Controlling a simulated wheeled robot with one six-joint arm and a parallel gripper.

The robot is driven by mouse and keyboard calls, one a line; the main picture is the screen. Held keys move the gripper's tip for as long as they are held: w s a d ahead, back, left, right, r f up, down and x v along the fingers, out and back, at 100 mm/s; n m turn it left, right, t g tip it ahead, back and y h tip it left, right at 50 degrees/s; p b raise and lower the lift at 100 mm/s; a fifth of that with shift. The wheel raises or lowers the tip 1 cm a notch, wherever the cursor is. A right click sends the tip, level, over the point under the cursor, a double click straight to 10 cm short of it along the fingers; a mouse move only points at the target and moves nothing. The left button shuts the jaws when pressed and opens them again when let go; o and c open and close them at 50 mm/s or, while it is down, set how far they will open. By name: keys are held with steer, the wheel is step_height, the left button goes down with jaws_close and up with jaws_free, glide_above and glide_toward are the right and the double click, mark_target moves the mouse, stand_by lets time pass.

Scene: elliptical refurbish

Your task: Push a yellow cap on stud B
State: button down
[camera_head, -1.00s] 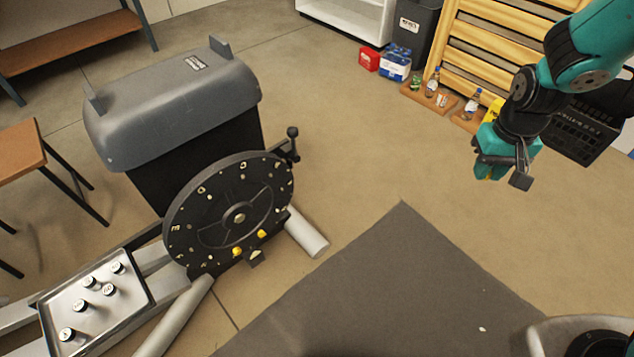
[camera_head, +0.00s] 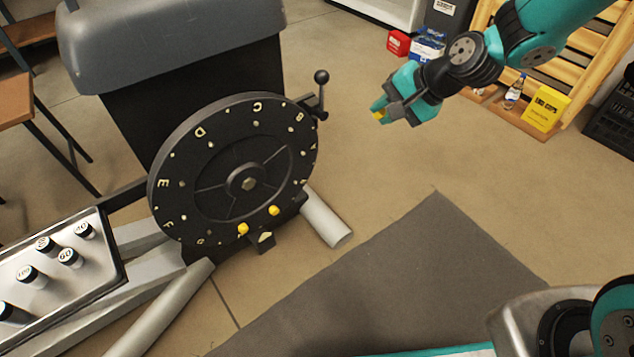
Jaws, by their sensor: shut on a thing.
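The round black wheel (camera_head: 215,150) of the machine faces me at the left, with pale letters around its rim. The letter B (camera_head: 299,117) is at its upper right; the stud by it is too small to make out clearly. Two yellow caps (camera_head: 243,229) (camera_head: 274,211) sit low on the wheel. My gripper (camera_head: 381,112) is in the air to the right of the wheel, apart from it, its fingers pointing left. It is shut on a yellow cap (camera_head: 377,115), which shows only in part at the fingertips.
A black knobbed lever (camera_head: 321,90) sticks up at the wheel's upper right, between wheel and gripper. A tray (camera_head: 112,263) with labelled cylinders is at lower left. A yellow end caps box (camera_head: 546,108) stands at the right. The grey mat (camera_head: 400,270) is clear.

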steer(key=a+f+m+t+y+b, duration=0.25)
steer(key=a+f+t+b, duration=0.35)
steer(key=b, duration=0.3)
steer(key=m+t+b, duration=0.2)
steer(key=t+b, duration=0.3)
steer(key=b, duration=0.6)
glide_toward(291, 131)
steer(key=w, duration=0.1)
steer(key=shift+y, duration=0.35)
steer(key=shift+p+x, duration=0.8)
steer(key=shift+x, duration=2.3)
steer(key=shift+w+a+f, duration=0.1)
steer(key=shift+w+a, duration=0.3)
steer(key=shift+w, duration=0.05)
steer(key=c, duration=0.9)
jaws_free()
steer(key=shift+c, duration=0.2)
